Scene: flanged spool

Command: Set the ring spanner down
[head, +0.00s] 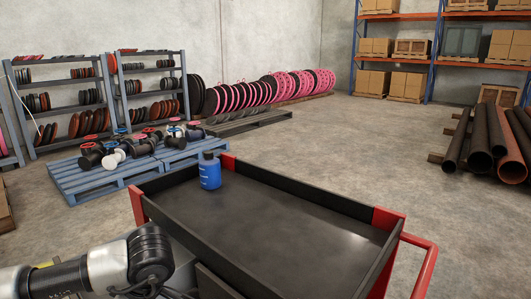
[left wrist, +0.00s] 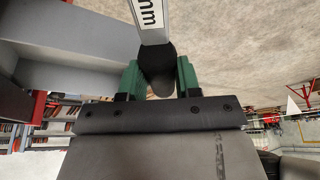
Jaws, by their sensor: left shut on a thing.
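In the left wrist view my left gripper (left wrist: 160,78), with green finger pads, is shut on the dark, rounded part of a long tool, taken to be the ring spanner (left wrist: 151,22). A grey bar with a white label reading "mm" runs from that part out past the top edge of the view. Its far end is out of view, and I see no ring. In the head view my left arm enters at the lower left, but its gripper and the spanner do not show there. My right gripper is in neither view.
A black tray-topped cart (head: 270,228) with red corners stands in front of me. A blue bottle (head: 210,170) stands at its far left corner; the rest of the tray is clear. Blue pallets (head: 95,185) with valves lie behind it. Pipes (head: 483,150) lie at right.

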